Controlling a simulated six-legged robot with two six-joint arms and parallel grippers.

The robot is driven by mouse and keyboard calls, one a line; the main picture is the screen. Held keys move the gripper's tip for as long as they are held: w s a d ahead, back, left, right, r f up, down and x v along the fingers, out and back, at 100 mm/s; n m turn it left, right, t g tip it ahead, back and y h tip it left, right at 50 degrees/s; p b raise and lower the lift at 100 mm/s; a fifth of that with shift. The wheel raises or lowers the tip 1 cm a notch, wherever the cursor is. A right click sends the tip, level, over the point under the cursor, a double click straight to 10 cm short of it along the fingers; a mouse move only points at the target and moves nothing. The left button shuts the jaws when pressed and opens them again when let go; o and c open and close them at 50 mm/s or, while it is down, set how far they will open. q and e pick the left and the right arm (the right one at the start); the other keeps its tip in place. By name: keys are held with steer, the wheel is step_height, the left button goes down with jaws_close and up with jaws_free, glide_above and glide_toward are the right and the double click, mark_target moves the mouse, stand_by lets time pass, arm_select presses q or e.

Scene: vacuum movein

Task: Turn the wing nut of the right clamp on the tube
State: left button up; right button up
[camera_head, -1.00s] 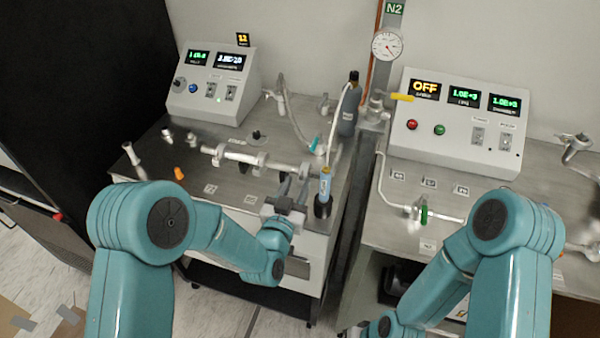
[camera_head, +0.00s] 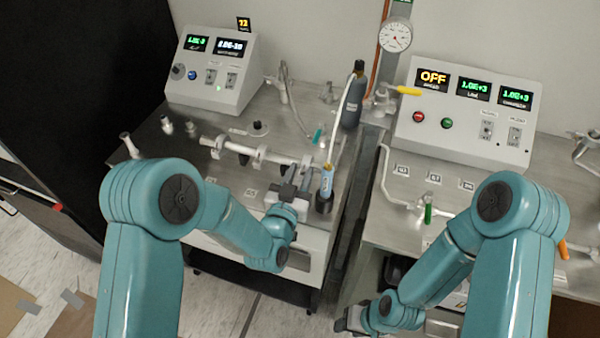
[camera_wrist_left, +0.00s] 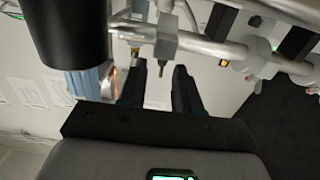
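The metal tube (camera_head: 240,149) lies across the left bench, with clamps along it. The right clamp (camera_head: 306,163) is at its right end, close to my left gripper (camera_head: 297,178). In the left wrist view, the tube (camera_wrist_left: 208,48) runs across the top. A clamp (camera_wrist_left: 166,42) sits on it, and a thin stem, likely its wing nut's screw (camera_wrist_left: 162,68), points down between the fingertips of my left gripper (camera_wrist_left: 158,78). The dark fingers are apart, with nothing clearly gripped. My right gripper (camera_head: 350,320) is low in the head view, away from the tube; its fingers are unclear.
A blue bottle (camera_head: 327,180) in a black holder (camera_head: 323,204) stands just right of the left gripper. A dark gas cylinder (camera_head: 354,100) stands behind it. Control boxes (camera_head: 200,95) and (camera_head: 405,128) stand at the back. A gap (camera_head: 350,225) separates the benches.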

arm_select(q)
jaws_close()
steer(key=m+h+b, duration=0.1)
steer(key=b, duration=0.1)
steer(key=m+g+h+b, duration=0.1)
steer(key=b, duration=0.1)
steer(key=a+m+g+h+b, duration=0.1)
steer(key=h+b, duration=0.1)
steer(key=shift+w+f, duration=0.2)
steer(key=shift+w+r+m+g+h+b, duration=0.1)
steer(key=shift+m+g+h+b, duration=0.6)
steer(key=shift+h+b, duration=0.25)
steer(key=shift+a+r+m+g+h+b, duration=0.15)
steer(key=shift+m+g+h+b, duration=0.3)
steer(key=shift+m+g+h, duration=0.55)
